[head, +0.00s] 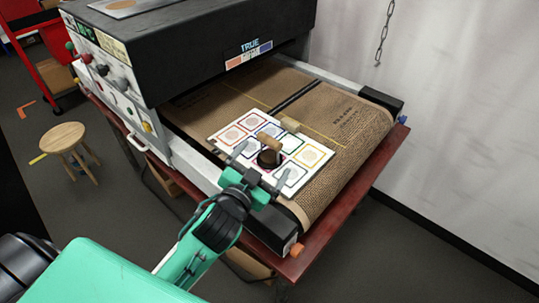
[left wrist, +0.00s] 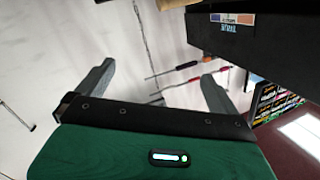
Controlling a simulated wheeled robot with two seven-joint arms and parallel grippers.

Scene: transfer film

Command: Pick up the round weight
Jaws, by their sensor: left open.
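A dark round piece (head: 268,159), which looks like the round weight, sits on a white sheet (head: 224,134) printed with coloured squares and tan discs. The sheet lies on the brown mesh conveyor belt (head: 345,122). A light wooden cylinder (head: 268,140) is just behind the dark piece. My left gripper (head: 260,165) is open, and its fingers appear on either side of the dark piece in the head view; I cannot tell its height above it. The left wrist view shows the open fingers (left wrist: 157,85) with nothing between them and no weight. My right gripper is not in view.
The black and white dryer machine (head: 200,45) stands behind the belt. A red table edge (head: 345,205) runs below the belt. A wooden stool (head: 63,138) is at the left. A chain (head: 384,35) hangs by the wall.

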